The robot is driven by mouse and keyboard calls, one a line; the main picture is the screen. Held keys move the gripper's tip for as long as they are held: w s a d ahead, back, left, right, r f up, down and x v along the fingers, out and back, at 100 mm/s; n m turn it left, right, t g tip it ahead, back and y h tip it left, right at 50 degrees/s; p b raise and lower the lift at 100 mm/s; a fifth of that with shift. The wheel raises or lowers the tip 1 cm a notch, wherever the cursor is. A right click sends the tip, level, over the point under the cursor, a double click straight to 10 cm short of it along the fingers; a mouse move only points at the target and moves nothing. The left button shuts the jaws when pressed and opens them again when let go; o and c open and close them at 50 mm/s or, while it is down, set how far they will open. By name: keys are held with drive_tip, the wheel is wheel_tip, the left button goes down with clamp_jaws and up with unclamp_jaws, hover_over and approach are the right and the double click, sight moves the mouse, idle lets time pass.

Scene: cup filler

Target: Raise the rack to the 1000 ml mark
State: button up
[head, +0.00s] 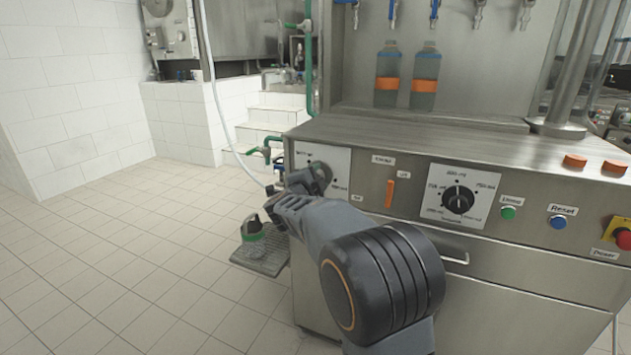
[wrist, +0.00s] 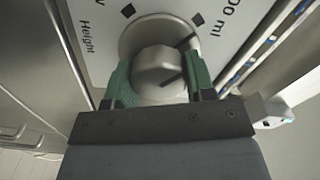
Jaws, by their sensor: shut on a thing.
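The round metal height knob (wrist: 158,62) sits on a white dial plate in the wrist view. The word "Height" and a label ending in "00 ml" show beside it, with square dark marks around its rim. A dark line on the knob points up and right, towards the mark by the "00 ml" label. My gripper (wrist: 160,84) is shut on the knob, one green finger on each side. In the head view my gripper (head: 318,176) covers much of the dial plate (head: 335,160). The grated rack (head: 272,262) juts from the machine's left side, low down.
A grey and green object (head: 251,236) stands on the rack. The volume dial (head: 457,199), green button (head: 508,213), blue button (head: 557,222) and red stop button (head: 623,238) line the front panel to the right. Two bottles (head: 388,72) stand on top. Tiled floor at left is clear.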

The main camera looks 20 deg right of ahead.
idle(0.4)
drive_tip(key=o, duration=0.9)
drive_tip(key=shift+s, duration=0.1)
drive_tip(key=p+v, duration=0.2)
drive_tip(key=v, duration=1.1)
drive_tip(key=shift+s+a+p, duration=0.2)
drive_tip(key=shift+a+p, duration=0.1)
drive_tip(key=shift+p, duration=0.05)
